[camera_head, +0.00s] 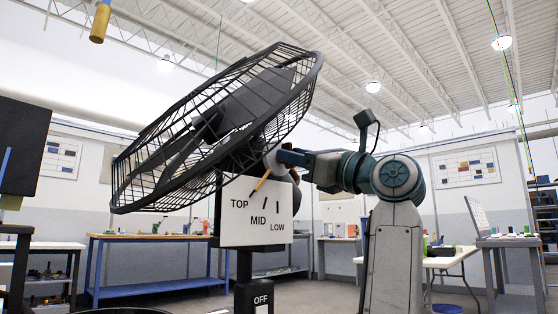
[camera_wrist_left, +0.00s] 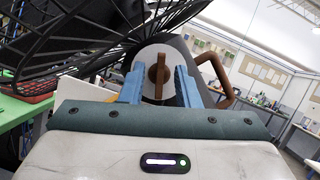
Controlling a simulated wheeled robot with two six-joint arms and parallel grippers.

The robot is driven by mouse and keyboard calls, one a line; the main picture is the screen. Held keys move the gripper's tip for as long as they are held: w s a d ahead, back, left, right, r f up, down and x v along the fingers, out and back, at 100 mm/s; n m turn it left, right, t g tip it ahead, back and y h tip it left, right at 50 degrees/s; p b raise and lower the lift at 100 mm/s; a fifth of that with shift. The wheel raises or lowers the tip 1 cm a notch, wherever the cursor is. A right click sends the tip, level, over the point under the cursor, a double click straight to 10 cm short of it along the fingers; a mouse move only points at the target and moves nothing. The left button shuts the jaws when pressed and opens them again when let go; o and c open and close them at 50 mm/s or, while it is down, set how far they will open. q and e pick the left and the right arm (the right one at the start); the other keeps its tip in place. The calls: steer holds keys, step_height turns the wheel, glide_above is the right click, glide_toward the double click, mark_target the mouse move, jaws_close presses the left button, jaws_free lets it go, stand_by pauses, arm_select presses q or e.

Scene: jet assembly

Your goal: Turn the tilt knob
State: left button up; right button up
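The large black caged fan (camera_head: 215,130) is tilted steeply on its stand. The tilt knob (camera_wrist_left: 158,75) is a brown bar on a round grey disc, in the left wrist view. My left gripper (camera_wrist_left: 159,88) has its blue fingers on either side of the knob's bar, with gaps of disc showing between. In the head view my left gripper (camera_head: 285,158) is at the fan's hub side, and it hides the knob there. A white board (camera_head: 245,232) reads TOP, MID and LOW. An orange pointer (camera_head: 261,181) slants toward the TOP mark. My right gripper is not in view.
A brown curved handle (camera_wrist_left: 222,80) is close to the right finger in the left wrist view. A black OFF box (camera_head: 253,297) is below the board. A blue-framed bench (camera_head: 155,240) and other tables stand farther back.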

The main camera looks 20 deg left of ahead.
arm_select(q)
steer(key=shift+a+r, duration=0.1)
steer(key=shift+a, duration=0.15)
jaws_close()
steer(key=shift+m, duration=0.5)
steer(key=shift+m+t+h, duration=0.5)
steer(key=shift+m+t, duration=0.65)
steer(key=shift+m, duration=1.15)
steer(key=shift+m+t+h, duration=0.5)
steer(key=shift+m+t, duration=0.65)
steer(key=shift+m, duration=1.15)
